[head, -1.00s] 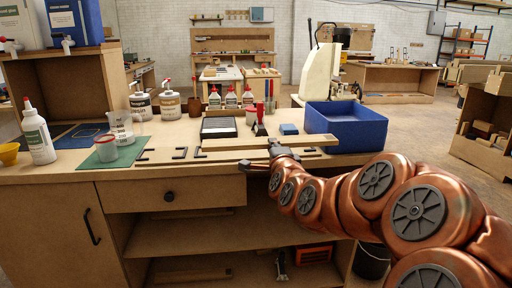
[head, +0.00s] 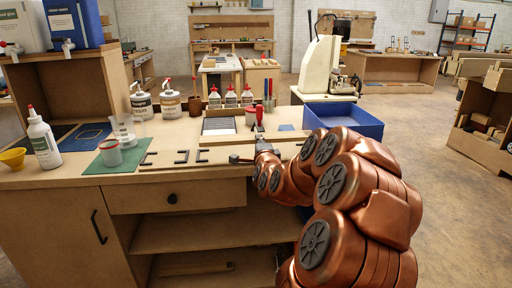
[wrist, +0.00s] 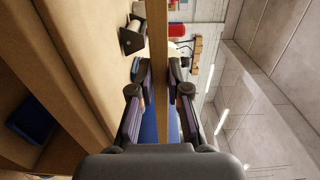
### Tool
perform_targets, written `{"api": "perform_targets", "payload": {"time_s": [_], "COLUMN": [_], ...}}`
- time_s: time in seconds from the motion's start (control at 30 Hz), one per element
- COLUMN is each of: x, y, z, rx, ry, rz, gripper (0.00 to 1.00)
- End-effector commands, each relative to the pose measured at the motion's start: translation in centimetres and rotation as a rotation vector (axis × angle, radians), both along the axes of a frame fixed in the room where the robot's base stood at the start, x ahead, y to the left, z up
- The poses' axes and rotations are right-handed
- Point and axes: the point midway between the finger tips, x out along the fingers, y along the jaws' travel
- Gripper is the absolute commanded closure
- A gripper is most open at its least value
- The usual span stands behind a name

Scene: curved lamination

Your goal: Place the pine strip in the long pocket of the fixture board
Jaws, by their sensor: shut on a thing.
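The pine strip is a long, narrow pale-wood bar (wrist: 158,60) in the wrist view, running lengthwise between the fingers. My gripper (wrist: 160,88) is shut on it. In the head view my gripper (head: 262,146) is above the bench near the front edge, at the right part of the fixture board. My arm hides most of the strip there. The fixture board (head: 218,160) is a pale board lying along the front of the bench, with black bracket-shaped pieces on its left part. Its right part is hidden behind my arm, and I cannot make out the long pocket.
A blue bin (head: 345,118) stands on the right of the bench behind my arm. A green mat (head: 88,160) with a cup lies left of the board. Glue bottles (head: 231,97), cans and a dark tray (head: 219,126) stand behind. A white glue bottle (head: 43,142) is far left.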

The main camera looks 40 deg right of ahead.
Motion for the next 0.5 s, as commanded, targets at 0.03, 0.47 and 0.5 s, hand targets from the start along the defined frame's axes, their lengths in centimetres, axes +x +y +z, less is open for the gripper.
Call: {"api": "perform_targets", "payload": {"time_s": [0.03, 0.47, 0.5], "x": [0.8, 3.2, 3.3], "y": [-0.3, -1.5, -1.6], "z": [-0.1, -0.3, -0.6], "rx": [-0.002, -0.002, -0.001], "ry": [0.000, 0.000, 0.002], "rz": [0.000, 0.001, 0.000], "gripper": [1.00, 1.00, 1.00]}}
